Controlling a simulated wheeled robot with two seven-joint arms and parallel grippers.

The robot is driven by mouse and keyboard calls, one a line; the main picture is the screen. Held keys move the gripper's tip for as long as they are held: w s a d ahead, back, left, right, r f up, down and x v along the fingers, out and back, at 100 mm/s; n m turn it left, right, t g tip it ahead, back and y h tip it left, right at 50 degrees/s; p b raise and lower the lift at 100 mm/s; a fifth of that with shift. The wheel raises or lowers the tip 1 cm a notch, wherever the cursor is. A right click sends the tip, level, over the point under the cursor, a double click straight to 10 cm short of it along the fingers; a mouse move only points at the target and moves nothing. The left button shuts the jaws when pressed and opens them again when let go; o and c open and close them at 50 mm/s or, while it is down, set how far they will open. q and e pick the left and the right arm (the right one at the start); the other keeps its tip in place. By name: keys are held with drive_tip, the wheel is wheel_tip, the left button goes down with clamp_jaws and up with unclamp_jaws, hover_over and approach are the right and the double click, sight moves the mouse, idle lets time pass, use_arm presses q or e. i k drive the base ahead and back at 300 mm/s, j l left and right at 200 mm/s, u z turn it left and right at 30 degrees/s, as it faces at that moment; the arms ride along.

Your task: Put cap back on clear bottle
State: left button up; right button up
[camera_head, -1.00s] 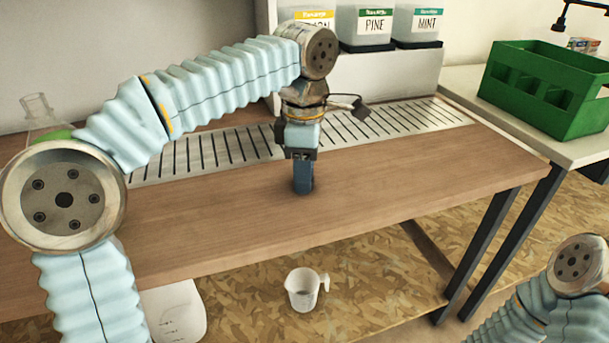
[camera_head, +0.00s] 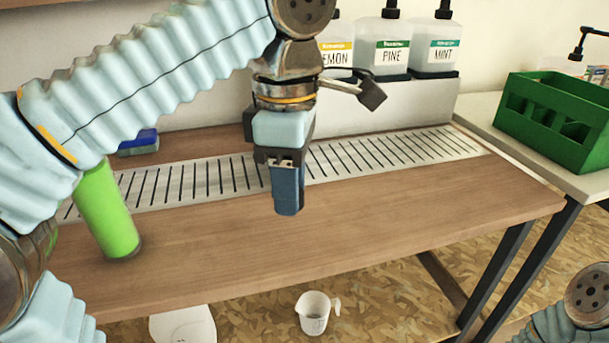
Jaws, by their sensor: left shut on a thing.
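My left gripper (camera_head: 288,205) points down above the wooden bench and is shut, to the right of the green bottle and apart from it. The thing in its jaws is hidden by the fingers; no cap shows elsewhere in view, so I take it to be the cap. A bottle filled with bright green (camera_head: 107,212) stands at the left of the bench. Its top is hidden behind my left arm, so its mouth cannot be seen. My right gripper is out of view; only part of the right arm shows at the bottom right.
A slotted metal strip (camera_head: 220,177) runs along the bench (camera_head: 400,215). Dispensers labelled lemon, pine (camera_head: 393,45) and mint (camera_head: 436,45) stand behind it. A blue sponge-like block (camera_head: 138,141) lies back left. A green crate (camera_head: 560,120) sits right. A white jug (camera_head: 314,313) stands below.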

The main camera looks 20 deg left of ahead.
sight(98, 198)
drive_tip(key=k, duration=1)
